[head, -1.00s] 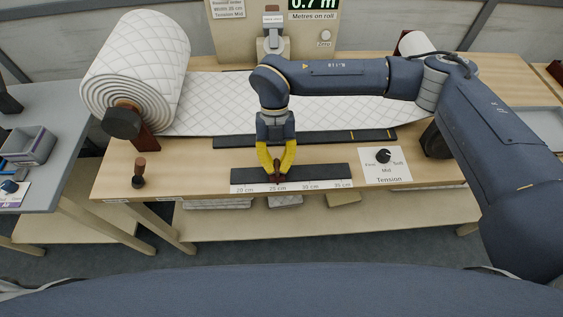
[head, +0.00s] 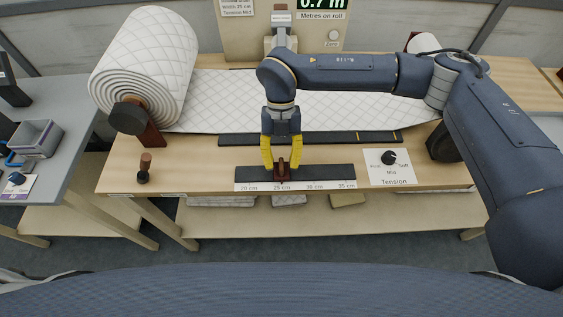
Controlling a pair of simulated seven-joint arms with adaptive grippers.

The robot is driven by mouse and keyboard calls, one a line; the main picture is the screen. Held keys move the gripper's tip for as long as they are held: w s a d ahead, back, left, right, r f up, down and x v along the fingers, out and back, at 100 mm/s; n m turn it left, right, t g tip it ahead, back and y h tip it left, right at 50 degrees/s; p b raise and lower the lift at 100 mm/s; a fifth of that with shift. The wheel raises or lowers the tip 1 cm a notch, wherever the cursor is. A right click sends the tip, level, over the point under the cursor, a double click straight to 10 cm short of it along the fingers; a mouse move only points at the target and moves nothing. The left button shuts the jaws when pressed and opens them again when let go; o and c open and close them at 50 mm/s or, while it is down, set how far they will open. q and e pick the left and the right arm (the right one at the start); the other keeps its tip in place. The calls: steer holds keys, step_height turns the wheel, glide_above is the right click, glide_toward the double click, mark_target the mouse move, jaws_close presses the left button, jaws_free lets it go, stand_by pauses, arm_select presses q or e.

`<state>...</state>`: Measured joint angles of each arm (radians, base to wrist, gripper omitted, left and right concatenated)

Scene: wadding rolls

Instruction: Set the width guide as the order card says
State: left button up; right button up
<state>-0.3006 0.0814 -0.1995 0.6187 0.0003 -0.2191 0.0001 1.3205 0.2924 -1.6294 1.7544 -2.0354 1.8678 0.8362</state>
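The width guide is a dark red slider (head: 282,171) on a black rail (head: 330,171). It stands over the 25 cm mark of the white scale (head: 315,186). The order card (head: 236,9), cut off at the top edge, reads width 25 cm and tension Mid. My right gripper (head: 282,167) has yellow fingers pointing down, spread open on either side of the slider's upper part. I see gaps between the fingers and the slider. My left gripper is not in view.
A tension knob (head: 389,157) sits right of the rail. A quilted wadding roll (head: 150,70) lies at left, its sheet (head: 230,95) running behind my gripper. A dark handle (head: 144,168) stands at front left. A grey bin (head: 37,139) is on the left table.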

steer(key=v, duration=1)
steer(key=shift+r, duration=0.35)
steer(key=shift+w+d, duration=0.1)
